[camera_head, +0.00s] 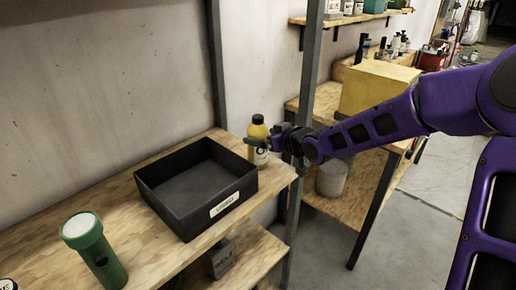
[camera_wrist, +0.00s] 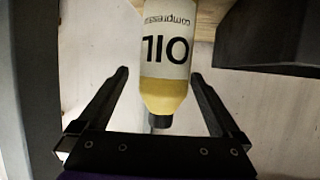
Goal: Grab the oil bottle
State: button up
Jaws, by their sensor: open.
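The oil bottle (camera_head: 258,131) is yellow with a dark cap and a white label. It stands upright at the back right end of the wooden shelf, just behind the black box. My gripper (camera_head: 266,144) is at the bottle, partly covering it in the head view. In the wrist view the bottle (camera_wrist: 165,60) appears upside down with "OIL" on its label. The open fingers of my gripper (camera_wrist: 158,76) lie to either side of it, with gaps visible on both sides. The bottle's base is cut off by the wrist view's top edge.
The black open box (camera_head: 160,190) with a white label sits beside the bottle and looks empty. A green flashlight (camera_head: 95,250) stands at the shelf's front left. A metal post (camera_head: 306,90) rises close to my gripper. A yellow box (camera_head: 378,85) is on a separate bench behind.

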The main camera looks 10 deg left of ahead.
jog(key=x, duration=0.4)
jog(key=shift+a+f+b, duration=0.15)
jog(key=shift+a+b, duration=0.15)
jog(key=shift+a, duration=0.15)
jog(key=shift+w+a+f, duration=0.15)
jog(key=shift+w+a, duration=0.05)
jog(key=shift+w, duration=0.05)
grip_shut()
